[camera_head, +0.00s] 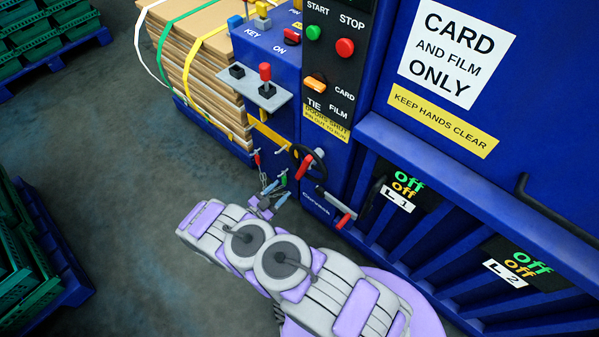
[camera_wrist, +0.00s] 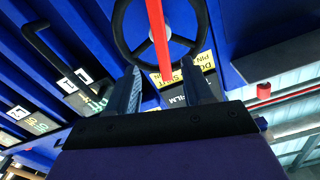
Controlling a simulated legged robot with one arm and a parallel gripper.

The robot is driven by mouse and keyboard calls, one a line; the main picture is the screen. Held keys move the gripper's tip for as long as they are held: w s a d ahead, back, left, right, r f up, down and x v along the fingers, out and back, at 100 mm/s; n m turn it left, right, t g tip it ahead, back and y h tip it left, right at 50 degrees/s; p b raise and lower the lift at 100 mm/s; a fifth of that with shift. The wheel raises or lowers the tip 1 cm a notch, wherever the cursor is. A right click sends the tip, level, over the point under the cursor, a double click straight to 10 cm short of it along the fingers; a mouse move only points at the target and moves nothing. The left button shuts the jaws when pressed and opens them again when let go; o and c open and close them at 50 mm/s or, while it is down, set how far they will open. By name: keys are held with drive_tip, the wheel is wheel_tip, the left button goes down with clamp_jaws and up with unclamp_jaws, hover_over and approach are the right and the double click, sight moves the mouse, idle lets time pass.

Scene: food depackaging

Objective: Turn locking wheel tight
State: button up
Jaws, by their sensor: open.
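The locking wheel is a black ring on the blue machine's front. It shows in the head view (camera_head: 294,153), with a red handle (camera_head: 303,168) on it, and at the top of the wrist view (camera_wrist: 118,35). In the wrist view a long red bar (camera_wrist: 158,35) crosses in front of the wheel, its lower end between my fingertips. My gripper (camera_wrist: 160,68) is open, its two fingers apart on either side of the bar's end. I cannot tell whether they touch it. In the head view my gripper (camera_head: 275,191) is small, just left of and below the wheel.
Near the wheel are a red-gripped lever (camera_head: 257,158), a green-gripped one (camera_head: 283,178) and a crank with a red grip (camera_head: 343,220). A control panel (camera_head: 330,60) stands above. Strapped cardboard (camera_head: 205,75) is behind; green crates (camera_head: 40,270) stand left. The floor between is clear.

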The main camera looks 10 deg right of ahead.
sight(301, 170)
drive_tip(key=b+x, duration=0.2)
drive_tip(key=x, duration=0.9)
drive_tip(key=shift+w+d, duration=0.25)
drive_tip(key=shift+c, duration=0.4)
clamp_jaws()
